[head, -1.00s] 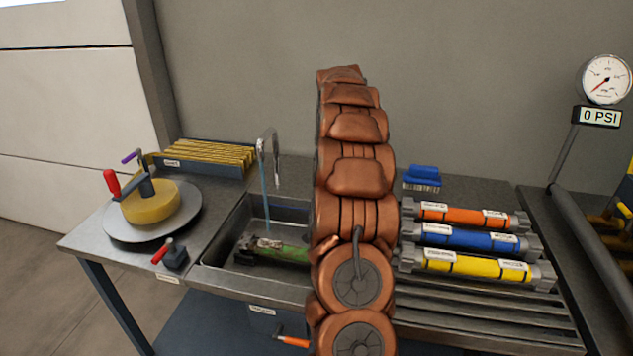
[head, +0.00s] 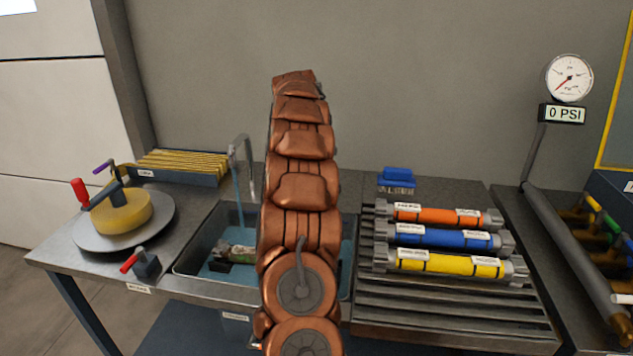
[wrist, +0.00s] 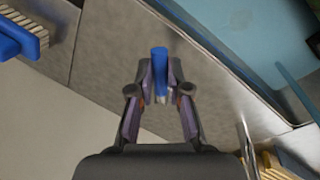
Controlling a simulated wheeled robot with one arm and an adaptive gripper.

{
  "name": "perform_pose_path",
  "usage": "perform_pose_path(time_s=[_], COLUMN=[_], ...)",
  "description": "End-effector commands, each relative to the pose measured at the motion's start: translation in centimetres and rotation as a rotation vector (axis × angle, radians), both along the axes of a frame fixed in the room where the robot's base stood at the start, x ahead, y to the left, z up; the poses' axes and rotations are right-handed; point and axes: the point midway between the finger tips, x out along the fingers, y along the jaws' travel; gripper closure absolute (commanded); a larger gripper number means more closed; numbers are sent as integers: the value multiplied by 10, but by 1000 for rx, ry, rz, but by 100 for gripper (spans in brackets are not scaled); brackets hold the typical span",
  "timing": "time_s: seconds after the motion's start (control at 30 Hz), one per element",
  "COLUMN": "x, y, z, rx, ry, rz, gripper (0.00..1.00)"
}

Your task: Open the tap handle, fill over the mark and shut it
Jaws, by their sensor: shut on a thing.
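In the wrist view my gripper (wrist: 160,82) is shut on a small blue upright handle (wrist: 160,60), which looks like the tap handle. In the head view my arm hides the gripper and this handle. The curved metal tap spout (head: 249,160) stands behind the sink, and a stream of water (head: 239,195) falls from it. The sink (head: 190,262) holds blue water (head: 349,258), which also shows in the wrist view (wrist: 205,12). A green cylinder (head: 241,254) lies in the water, partly hidden by my arm. I cannot make out the fill mark.
A red-handled lever (head: 143,265) stands at the sink's front left. A yellow block sits on a round plate (head: 160,222) at the left. Orange, blue and yellow cylinders (head: 440,238) lie on the right rack. A blue brush (head: 397,178) lies behind them.

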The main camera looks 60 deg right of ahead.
Motion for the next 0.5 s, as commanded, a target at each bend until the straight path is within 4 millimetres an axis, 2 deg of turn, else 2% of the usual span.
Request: perform_pose_path(time_s=[0.03,0.07,0.3,0.5], x=[5,5,2,1], y=[-1,-1,-1,0], z=[3,3,2,1], rx=[-9,-9,-6,-3], ry=[-10,-10,-5,-3], rz=[6,7,4,3], gripper=[100,82,58,58])
